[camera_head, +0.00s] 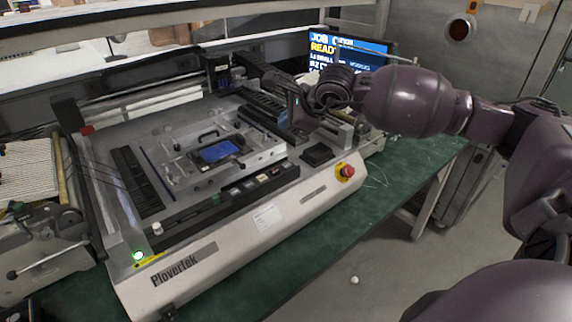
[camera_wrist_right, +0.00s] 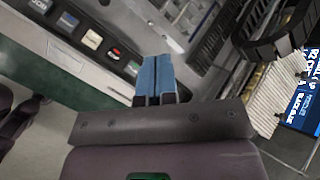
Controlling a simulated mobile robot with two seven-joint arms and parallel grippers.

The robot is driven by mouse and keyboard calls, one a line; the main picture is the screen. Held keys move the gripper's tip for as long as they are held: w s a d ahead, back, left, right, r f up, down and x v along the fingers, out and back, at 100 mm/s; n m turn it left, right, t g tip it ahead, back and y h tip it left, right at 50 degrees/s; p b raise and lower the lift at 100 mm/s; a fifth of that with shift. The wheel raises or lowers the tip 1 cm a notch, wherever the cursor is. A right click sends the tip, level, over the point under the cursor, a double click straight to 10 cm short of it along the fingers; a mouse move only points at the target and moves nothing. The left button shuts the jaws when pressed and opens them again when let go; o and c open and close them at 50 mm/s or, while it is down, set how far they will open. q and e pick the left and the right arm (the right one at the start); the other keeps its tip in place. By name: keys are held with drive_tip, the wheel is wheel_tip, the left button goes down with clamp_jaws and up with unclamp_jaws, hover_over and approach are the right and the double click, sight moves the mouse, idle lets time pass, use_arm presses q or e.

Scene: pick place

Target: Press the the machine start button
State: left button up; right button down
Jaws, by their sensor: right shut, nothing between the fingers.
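The machine (camera_head: 290,208), marked "Plovertek", stands on a green bench. A row of square buttons (camera_head: 262,178) runs along its front panel. The row also shows in the right wrist view (camera_wrist_right: 92,40), with dark, pale and red-and-green caps. Their labels are too small to tell which is start. My right gripper (camera_head: 297,112) is over the right part of the machine, behind the row. In the right wrist view its blue fingers (camera_wrist_right: 154,72) are shut and empty, just right of the row's near end in the picture. My left gripper is not in view.
A red emergency stop (camera_head: 346,171) on a yellow base sits at the machine's front right corner. A screen (camera_head: 345,52) reading "READY" stands behind. A green lamp (camera_head: 138,256) glows at the front left. A blue piece (camera_head: 216,152) lies in the central fixture.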

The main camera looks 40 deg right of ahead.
drive_tip(key=shift+a, duration=0.1)
drive_tip(key=shift+f, duration=0.1)
drive_tip(key=b, duration=0.3)
hover_over(286, 166)
wheel_tip(286, 166, down, 8)
drive_tip(key=shift+r, duration=0.1)
drive_tip(key=shift+f, duration=0.45)
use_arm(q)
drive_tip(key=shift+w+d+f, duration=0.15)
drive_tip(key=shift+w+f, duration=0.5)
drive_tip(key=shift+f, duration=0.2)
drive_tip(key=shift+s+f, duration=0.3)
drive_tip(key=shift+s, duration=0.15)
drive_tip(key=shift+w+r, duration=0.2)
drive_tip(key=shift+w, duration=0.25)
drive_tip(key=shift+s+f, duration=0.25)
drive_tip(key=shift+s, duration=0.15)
use_arm(e)
drive_tip(key=shift+f, duration=0.1)
